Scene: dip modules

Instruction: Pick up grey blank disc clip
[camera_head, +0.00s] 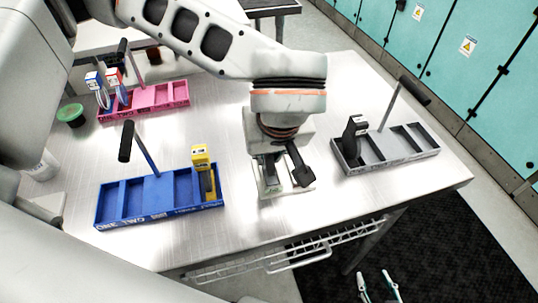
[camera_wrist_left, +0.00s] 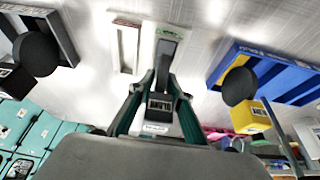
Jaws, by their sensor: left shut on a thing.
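My left gripper (camera_head: 280,172) is over the middle of the table, pointing down. In the left wrist view its fingers (camera_wrist_left: 160,100) are closed around a dark grey clip (camera_wrist_left: 162,106) with a small white label, which I take as the grey blank disc clip. My right gripper (camera_head: 378,287) is at the bottom edge of the head view, fingers apart and empty, over the dark floor mat.
A blue tray (camera_head: 150,215) with a yellow clip (camera_head: 204,172) stands left. A grey tray (camera_head: 400,156) with a black clip (camera_head: 354,138) stands right. A pink tray (camera_head: 145,110) with blue and red clips is at the back left. Their handles stick up.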

